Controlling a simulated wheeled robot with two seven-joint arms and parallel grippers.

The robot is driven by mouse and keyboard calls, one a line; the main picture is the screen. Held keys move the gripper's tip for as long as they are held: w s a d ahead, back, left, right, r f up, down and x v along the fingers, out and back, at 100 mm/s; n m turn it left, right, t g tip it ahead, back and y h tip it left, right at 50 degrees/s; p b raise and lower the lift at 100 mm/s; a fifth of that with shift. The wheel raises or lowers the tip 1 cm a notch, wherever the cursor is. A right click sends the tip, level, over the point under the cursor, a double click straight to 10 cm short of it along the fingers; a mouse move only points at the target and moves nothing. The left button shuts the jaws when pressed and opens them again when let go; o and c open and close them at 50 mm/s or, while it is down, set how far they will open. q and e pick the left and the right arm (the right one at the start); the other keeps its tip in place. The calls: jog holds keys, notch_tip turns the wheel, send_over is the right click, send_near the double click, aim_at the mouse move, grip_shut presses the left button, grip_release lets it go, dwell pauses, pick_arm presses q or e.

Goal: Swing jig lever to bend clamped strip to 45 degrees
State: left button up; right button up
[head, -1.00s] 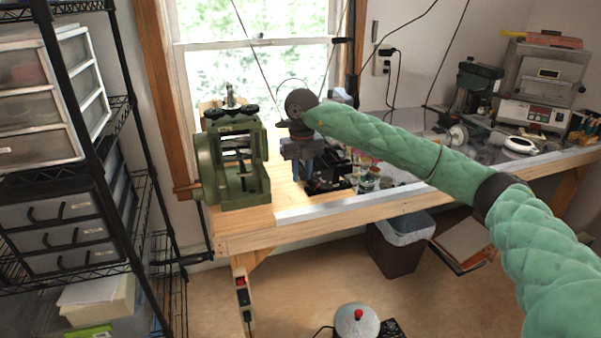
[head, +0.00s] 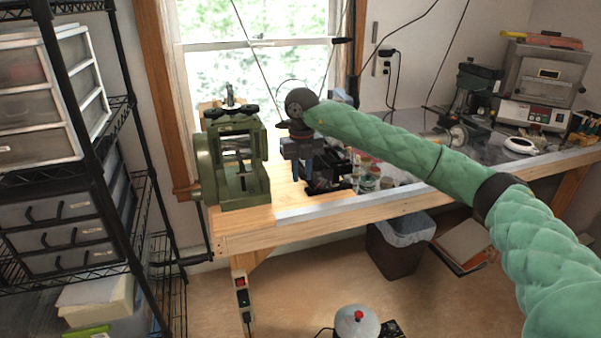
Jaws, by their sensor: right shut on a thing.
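My right arm reaches in from the right to the workbench (head: 340,214). My right gripper (head: 308,176) points down just right of the green rolling mill, with its blue-grey fingers low over the bench top. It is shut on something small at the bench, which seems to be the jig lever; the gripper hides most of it. A dark, low piece, perhaps part of the jig (head: 326,187), shows beside the fingertips. The clamped strip and its bend angle cannot be made out. My left gripper is not in view.
The green rolling mill (head: 232,160) stands close to the left of my gripper. Several small jars (head: 368,183) stand to its right. A kiln (head: 543,85) is at the far right. A wire shelf with drawers (head: 60,224) stands at the left. The bench's front strip is clear.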

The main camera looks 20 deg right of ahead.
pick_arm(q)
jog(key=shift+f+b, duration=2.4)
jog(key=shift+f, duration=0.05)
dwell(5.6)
